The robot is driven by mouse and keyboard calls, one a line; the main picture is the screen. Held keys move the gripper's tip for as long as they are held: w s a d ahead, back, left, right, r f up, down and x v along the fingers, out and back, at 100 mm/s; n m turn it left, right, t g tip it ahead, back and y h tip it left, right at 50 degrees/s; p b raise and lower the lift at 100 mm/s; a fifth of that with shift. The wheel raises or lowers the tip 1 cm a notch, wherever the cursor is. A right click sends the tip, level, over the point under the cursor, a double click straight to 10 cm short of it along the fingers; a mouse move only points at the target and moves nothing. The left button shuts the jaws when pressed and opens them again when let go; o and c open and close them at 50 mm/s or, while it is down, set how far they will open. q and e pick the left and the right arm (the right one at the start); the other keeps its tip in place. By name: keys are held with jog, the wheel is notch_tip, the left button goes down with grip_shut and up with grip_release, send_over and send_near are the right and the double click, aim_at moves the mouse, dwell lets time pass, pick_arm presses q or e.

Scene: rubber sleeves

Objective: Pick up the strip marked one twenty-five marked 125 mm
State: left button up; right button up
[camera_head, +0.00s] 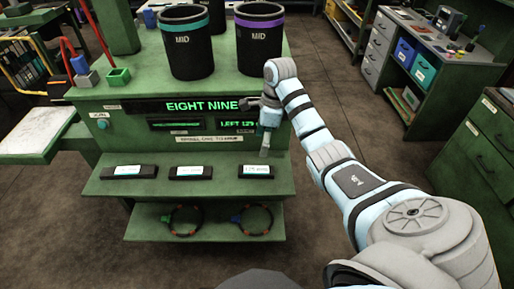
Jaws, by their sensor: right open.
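Three black strips with white labels lie in a row on the green shelf (225,185): a left strip (128,171), a middle strip (191,172) and a right strip (257,171). The labels are too small to read surely, so I cannot tell which one is marked 125 mm. My right gripper (264,152) points down just above and behind the right strip, apart from it. It is open and holds nothing that I can see. My left gripper is out of view.
Two black bins marked MID, one with a teal rim (188,45) and one with a purple rim (260,40), stand on top of the green bench (130,92). A lit display (202,106) is on its front. Cable rings (186,220) lie on the lower shelf.

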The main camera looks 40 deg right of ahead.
jog(key=b, duration=0.8)
send_over(256, 174)
jog(key=s, duration=0.1)
notch_tip(256, 174, down, 9)
jog(key=shift+d+r, duration=0.1)
jog(key=shift+d, duration=0.05)
jog(key=f+b, duration=0.3)
jog(key=f, duration=0.1)
jog(key=shift+w+d, duration=0.1)
jog(key=shift+w, duration=0.2)
jog(key=shift+w+f, duration=0.15)
jog(key=shift+f, duration=0.3)
jog(key=c, duration=1.2)
